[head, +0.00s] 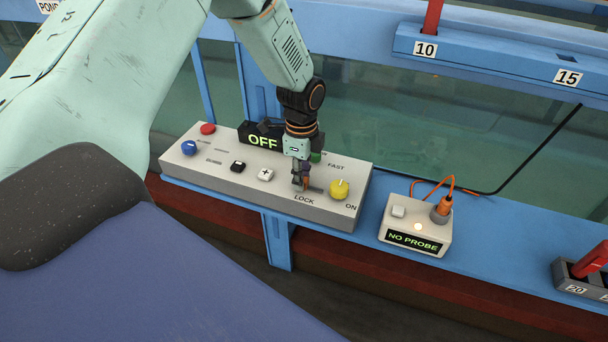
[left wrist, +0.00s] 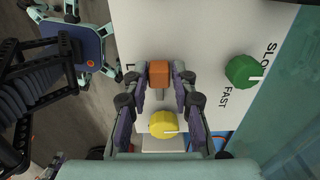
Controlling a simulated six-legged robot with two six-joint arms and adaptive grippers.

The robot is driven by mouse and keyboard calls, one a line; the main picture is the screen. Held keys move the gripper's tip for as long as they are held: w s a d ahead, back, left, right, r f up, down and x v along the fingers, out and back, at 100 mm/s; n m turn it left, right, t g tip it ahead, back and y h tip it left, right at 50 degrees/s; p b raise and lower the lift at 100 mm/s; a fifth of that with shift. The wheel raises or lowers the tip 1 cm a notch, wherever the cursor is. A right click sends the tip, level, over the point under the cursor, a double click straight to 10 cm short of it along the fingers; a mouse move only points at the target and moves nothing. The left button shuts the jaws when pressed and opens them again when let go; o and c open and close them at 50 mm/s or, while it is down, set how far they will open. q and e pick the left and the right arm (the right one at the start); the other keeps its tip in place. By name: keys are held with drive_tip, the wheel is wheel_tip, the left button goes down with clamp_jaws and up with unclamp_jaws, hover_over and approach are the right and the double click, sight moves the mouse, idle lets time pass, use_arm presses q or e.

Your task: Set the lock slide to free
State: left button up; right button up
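The lock slide is a small orange block (left wrist: 158,73) on the pale control box (head: 225,178), beside a slot. In the head view its label LOCK is at its front; no FREE label shows. My left gripper (head: 300,184) points down over it, and hides most of the slide there. In the left wrist view my left gripper (left wrist: 162,78) has its fingers on both sides of the orange block, apart, with a gap visible on the right side.
A yellow knob (head: 339,190) stands close to the slide, under my left gripper in the wrist view. A green knob (left wrist: 242,71) is near the FAST label. A NO PROBE box (head: 417,225) with an orange plug stands to the right. The glass is behind.

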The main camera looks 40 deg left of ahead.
use_arm(q)
drive_tip(key=o, duration=0.3)
drive_tip(key=shift+a, duration=0.1)
wheel_tip(320, 180, up, 12)
drive_tip(key=shift+f, duration=0.1)
idle(0.5)
idle(0.5)
